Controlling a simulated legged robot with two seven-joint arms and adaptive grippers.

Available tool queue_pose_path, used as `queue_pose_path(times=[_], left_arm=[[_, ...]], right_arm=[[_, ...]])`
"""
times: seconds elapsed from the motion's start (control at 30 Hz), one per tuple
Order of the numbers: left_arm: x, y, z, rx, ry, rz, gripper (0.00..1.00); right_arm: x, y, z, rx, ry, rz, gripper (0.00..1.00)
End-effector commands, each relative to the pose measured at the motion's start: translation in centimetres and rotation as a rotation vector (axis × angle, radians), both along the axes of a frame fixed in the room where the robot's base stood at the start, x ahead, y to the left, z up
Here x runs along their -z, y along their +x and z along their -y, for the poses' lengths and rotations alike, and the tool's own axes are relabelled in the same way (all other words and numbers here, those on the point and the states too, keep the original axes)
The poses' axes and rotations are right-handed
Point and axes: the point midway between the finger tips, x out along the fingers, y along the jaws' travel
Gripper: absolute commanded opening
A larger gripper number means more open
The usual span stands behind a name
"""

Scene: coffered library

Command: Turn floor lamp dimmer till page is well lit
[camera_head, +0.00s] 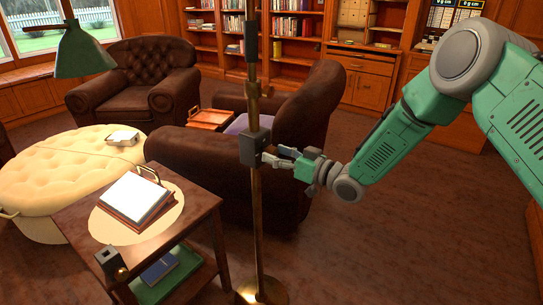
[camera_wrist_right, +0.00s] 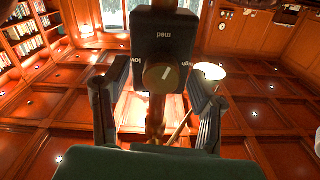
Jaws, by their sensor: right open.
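The floor lamp's brass pole (camera_head: 257,210) stands in the middle of the head view, with a dark dimmer box (camera_head: 253,148) on it. In the right wrist view the dimmer box (camera_wrist_right: 165,40) bears "low", "med" and "high" marks, partly cut or covered. Its round knob (camera_wrist_right: 161,78) has a white line slanting up and right. My right gripper (camera_head: 279,157) is at the box; its open fingers (camera_wrist_right: 155,86) flank the knob with gaps. The green lampshade (camera_head: 84,50) is at upper left. The open white page (camera_head: 135,200) lies in a pale light pool. My left gripper is out of view.
A side table (camera_head: 190,216) bears the book and has a lower shelf with more books (camera_head: 160,270). A brown armchair (camera_head: 300,110) stands close behind the pole. A cream ottoman (camera_head: 50,170) is at left. The floor at right is clear.

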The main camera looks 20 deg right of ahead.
Motion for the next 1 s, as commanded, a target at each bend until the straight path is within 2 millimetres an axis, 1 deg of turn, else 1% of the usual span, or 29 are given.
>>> queue_pose_path(times=[0.03, 0.17, 0.47, 0.57, 0.6, 0.63, 1.0], left_arm=[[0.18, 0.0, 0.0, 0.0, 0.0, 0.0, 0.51], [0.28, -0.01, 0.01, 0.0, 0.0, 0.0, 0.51], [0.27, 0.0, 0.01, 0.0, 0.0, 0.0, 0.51], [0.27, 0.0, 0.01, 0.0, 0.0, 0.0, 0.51], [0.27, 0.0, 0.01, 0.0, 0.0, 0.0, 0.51], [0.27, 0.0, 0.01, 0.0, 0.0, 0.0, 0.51], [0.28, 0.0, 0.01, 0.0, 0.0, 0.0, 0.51]], right_arm=[[0.13, 0.43, -0.37, -0.001, 0.0, 0.0, 0.51], [0.05, 1.08, -0.94, -0.001, 0.001, 0.0, 0.51], [0.0, 1.25, -1.05, 0.0, 0.001, -0.002, 0.51], [0.0, 1.25, -1.04, 0.0, 0.001, -0.002, 0.2], [0.01, 1.25, -1.01, 0.0, 0.0, -0.001, 0.06], [0.01, 1.25, -1.01, 0.0, 0.0, -0.001, 0.0], [0.01, 1.28, -0.93, 0.002, -0.034, 0.025, 0.01]])
